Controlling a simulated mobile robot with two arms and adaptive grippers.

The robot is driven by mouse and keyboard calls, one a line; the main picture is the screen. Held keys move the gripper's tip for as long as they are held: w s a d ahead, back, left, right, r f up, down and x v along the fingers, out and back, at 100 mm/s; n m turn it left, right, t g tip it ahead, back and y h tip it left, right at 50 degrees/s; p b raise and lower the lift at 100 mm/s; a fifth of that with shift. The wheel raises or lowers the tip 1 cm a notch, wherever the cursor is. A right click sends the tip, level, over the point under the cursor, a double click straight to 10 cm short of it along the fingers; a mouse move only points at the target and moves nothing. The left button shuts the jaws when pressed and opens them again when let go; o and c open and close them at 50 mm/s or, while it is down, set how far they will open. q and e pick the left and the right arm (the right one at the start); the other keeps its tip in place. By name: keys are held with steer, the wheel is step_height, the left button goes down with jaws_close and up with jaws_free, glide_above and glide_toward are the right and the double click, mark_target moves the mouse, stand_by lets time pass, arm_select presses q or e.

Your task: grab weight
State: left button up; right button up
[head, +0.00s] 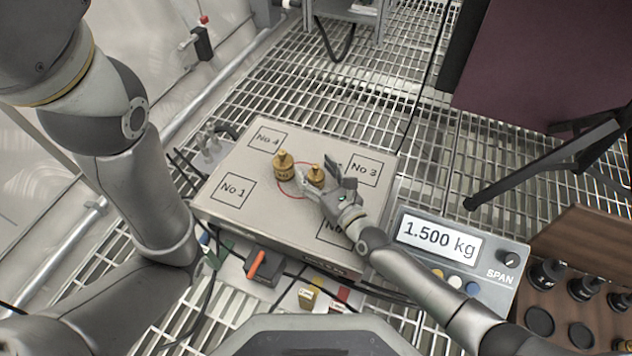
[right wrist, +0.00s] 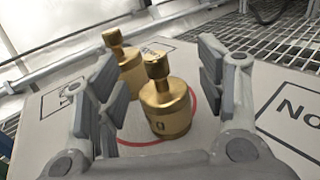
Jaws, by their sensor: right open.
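Two brass weights with knobs stand upright on a beige scale platform (head: 225,215). The left weight (head: 284,167) stands clear of my gripper in the head view; it also shows behind the other in the right wrist view (right wrist: 127,66). The right weight (head: 316,174) is the nearer one in the right wrist view (right wrist: 166,108). My right gripper (head: 318,172) is open, its fingers on either side of this nearer weight, with visible gaps. It also shows in the right wrist view (right wrist: 160,85). My left gripper is not in view.
The scale display (head: 440,240) reads 1.500 kg. The platform has numbered squares and a red circle around its middle. A wooden rack with black weights (head: 560,290) is at the lower right. A tripod leg (head: 540,165) stands on the grating at right.

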steer(key=shift+w+a, duration=0.1)
steer(key=shift+w, duration=0.1)
steer(key=c, duration=1.4)
steer(key=shift+r, duration=0.15)
jaws_close()
